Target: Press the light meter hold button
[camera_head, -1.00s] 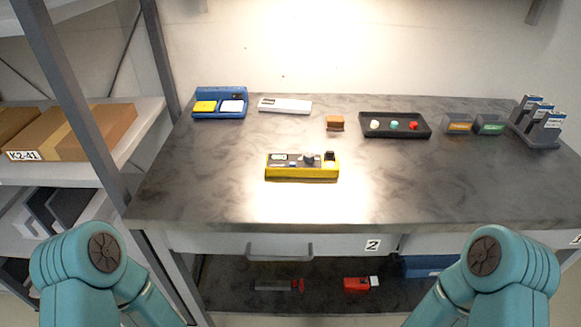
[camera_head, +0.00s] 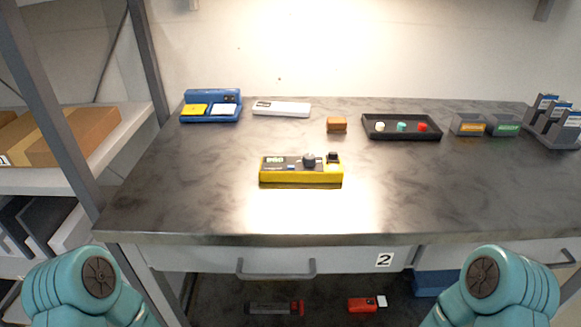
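A yellow device with a grey top panel (camera_head: 300,178) lies near the middle of the table. It has a small green display, a dark round knob, a small blue button and a black part at its right end; it looks like the light meter, but its lettering is too small to read. My two teal arms come in at the lower left and lower right corners. Both grippers are outside the view, and neither arm reaches the device.
The dark table (camera_head: 200,205) has clear room in front of the device. A drawer handle (camera_head: 276,275) sticks out below the front edge.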

